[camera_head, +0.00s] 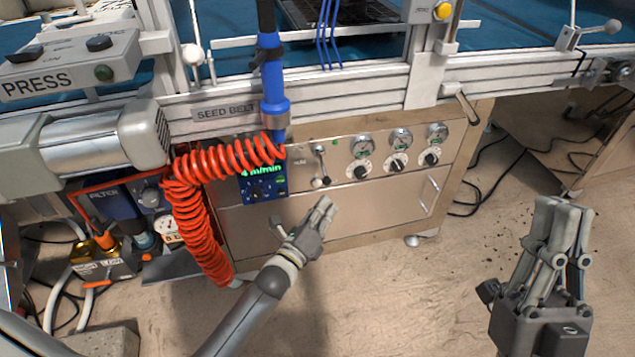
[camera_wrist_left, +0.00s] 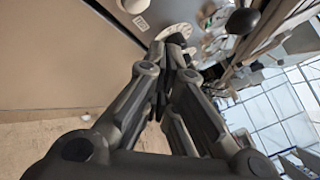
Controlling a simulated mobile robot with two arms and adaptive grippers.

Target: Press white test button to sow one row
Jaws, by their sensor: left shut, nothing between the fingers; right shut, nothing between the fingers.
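My left gripper (camera_head: 325,206) is shut and empty, a little below and in front of the white button; I cannot tell how large the gap is. In the left wrist view the shut fingertips (camera_wrist_left: 172,45) point at the panel, with a white round button (camera_wrist_left: 135,5) and a small label (camera_wrist_left: 140,23) at upper left. My right gripper (camera_head: 562,208) is shut and empty, well right of the panel, above the floor.
A row of gauges and dials (camera_head: 397,161) lies right of the button. A blue display unit (camera_head: 263,182) and a coiled orange hose (camera_head: 200,215) lie left. A drawer handle (camera_head: 430,196) sticks out at lower right. The floor in front is mostly open.

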